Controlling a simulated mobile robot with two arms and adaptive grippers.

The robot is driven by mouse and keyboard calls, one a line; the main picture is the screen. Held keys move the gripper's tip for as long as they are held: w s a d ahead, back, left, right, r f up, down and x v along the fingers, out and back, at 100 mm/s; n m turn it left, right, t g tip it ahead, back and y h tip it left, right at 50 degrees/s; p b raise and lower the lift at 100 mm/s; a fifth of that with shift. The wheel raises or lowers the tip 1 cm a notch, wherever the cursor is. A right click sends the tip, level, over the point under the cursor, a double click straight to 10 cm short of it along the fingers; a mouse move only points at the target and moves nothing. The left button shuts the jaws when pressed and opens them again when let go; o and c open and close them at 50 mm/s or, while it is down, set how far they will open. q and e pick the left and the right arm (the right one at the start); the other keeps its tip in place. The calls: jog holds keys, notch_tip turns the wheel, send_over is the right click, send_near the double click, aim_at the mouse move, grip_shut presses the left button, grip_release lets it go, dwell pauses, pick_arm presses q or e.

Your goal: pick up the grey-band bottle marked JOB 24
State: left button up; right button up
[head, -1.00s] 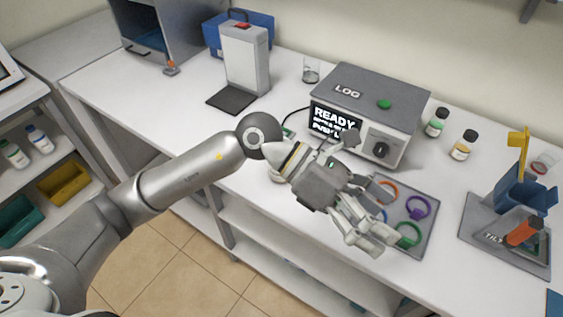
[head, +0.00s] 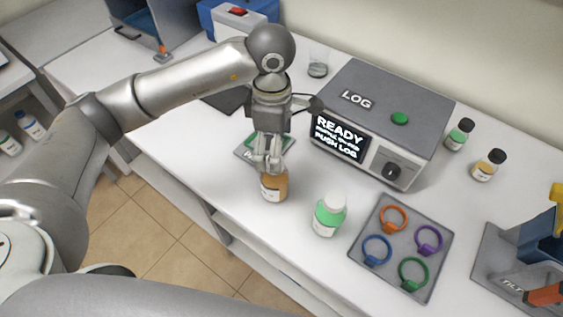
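An amber bottle (head: 273,188) with a pale label stands at the table's front edge, directly below my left gripper (head: 267,166). The gripper points down, its fingers at the bottle's top and hiding the cap. I cannot tell whether they are closed on it. A green bottle (head: 328,215) with a white cap stands to its right. A green bottle (head: 459,135) and an amber bottle (head: 489,166), both with dark caps, stand at the back right. I cannot read JOB 24 or make out a grey band on any bottle. My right gripper is out of view.
The LOG box (head: 384,113) with a READY screen stands behind the bottles. A grey tray (head: 403,246) with coloured rings lies to the right. A small pad (head: 244,152) lies behind the gripper. A tilt stand (head: 489,262) is at far right, a glass beaker (head: 318,65) behind.

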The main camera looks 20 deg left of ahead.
aim_at(275, 175)
pick_arm(q)
jog(key=shift+s+a+f+p, duration=0.1)
jog(key=shift+s+f+p, duration=0.15)
jog(key=shift+f, duration=0.3)
jog(key=shift+s+f+p, duration=0.15)
jog(key=shift+f+p, duration=0.05)
jog(key=shift+f, duration=0.35)
jog(key=shift+s+f+p, duration=0.2)
jog(key=shift+f, duration=0.4)
jog(key=shift+s+f+p, duration=0.15)
jog(key=shift+f, duration=0.45)
jog(key=shift+w+f, duration=0.1)
jog(key=shift+f, duration=0.15)
jog(key=f+p, duration=0.3)
jog(key=f, duration=0.1)
jog(key=shift+d, duration=0.25)
jog(key=shift+f, duration=0.45)
jog(key=shift+w, duration=0.1)
jog(key=shift+c, duration=1.1)
jog(key=c, duration=1.2)
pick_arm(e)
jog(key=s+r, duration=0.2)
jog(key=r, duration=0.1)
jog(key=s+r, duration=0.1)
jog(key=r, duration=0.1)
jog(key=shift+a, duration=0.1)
